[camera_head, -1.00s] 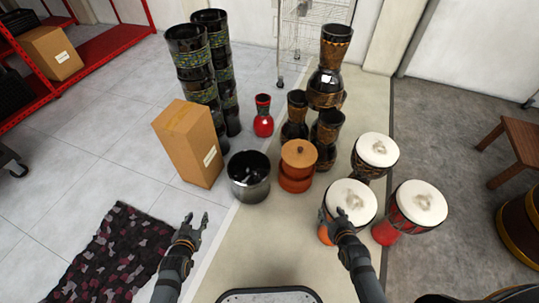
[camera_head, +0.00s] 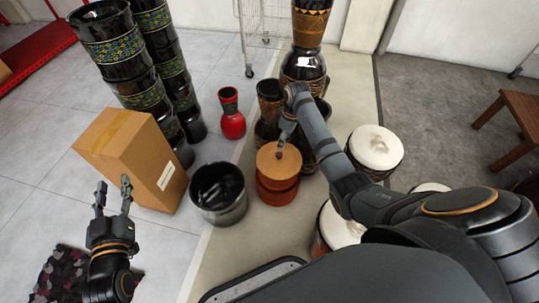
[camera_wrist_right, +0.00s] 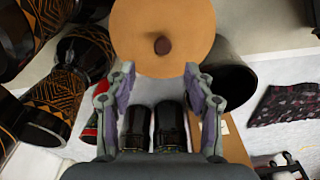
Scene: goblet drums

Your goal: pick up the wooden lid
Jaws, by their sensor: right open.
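The wooden lid (camera_head: 268,166) is a round, light-brown disc with a small dark knob. It sits on a reddish-brown round pot (camera_head: 277,193) in the middle of the head view. In the right wrist view the lid (camera_wrist_right: 160,18) fills the top centre, its knob facing the camera. My right gripper (camera_head: 282,147) reaches in over the lid from the right, its fingertips close to the knob. In the wrist view my right gripper (camera_wrist_right: 159,76) is open with nothing between its fingers. My left gripper (camera_head: 113,187) is open and empty at the left, in front of the cardboard box.
A dark shiny pot (camera_head: 220,192) stands just left of the lidded pot. A cardboard box (camera_head: 128,150) and tall dark drums (camera_head: 118,52) are farther left. A red vase (camera_head: 231,113) stands behind. White-topped drums (camera_head: 374,150) stand to the right, partly behind my right arm.

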